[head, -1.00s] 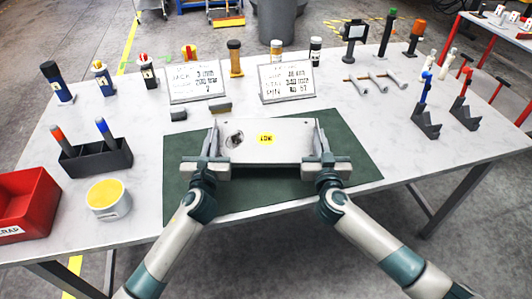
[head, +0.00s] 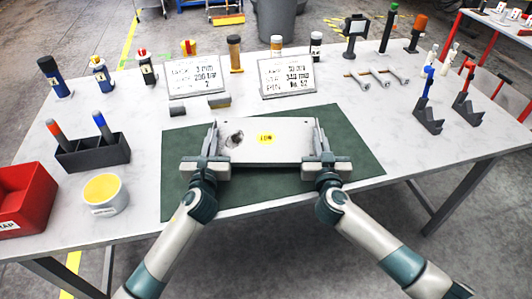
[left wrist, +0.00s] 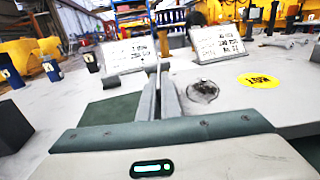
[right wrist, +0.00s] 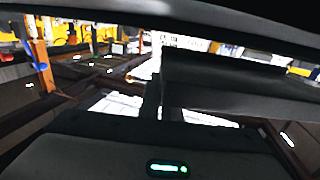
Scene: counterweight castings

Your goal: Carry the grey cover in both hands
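The grey cover (head: 290,146) is a pale flat plate with a yellow round label and a dark round spot. It lies between my two grippers in the head view, over the green mat (head: 345,175); any gap below it is hard to judge. My left gripper (head: 212,143) is shut on its left edge, and my right gripper (head: 320,143) on its right edge. In the left wrist view the cover (left wrist: 225,82) spreads right of the closely spaced fingers (left wrist: 160,98). In the right wrist view a dark face, likely the cover's (right wrist: 220,85), sits beside the finger.
Two signs (head: 196,77) (head: 287,75) stand behind the mat, with two small dark blocks (head: 213,104) before the left one. A black holder (head: 95,154), a yellow-topped tub (head: 104,194) and a red bin (head: 25,200) are left. Dark stands (head: 427,121) are right.

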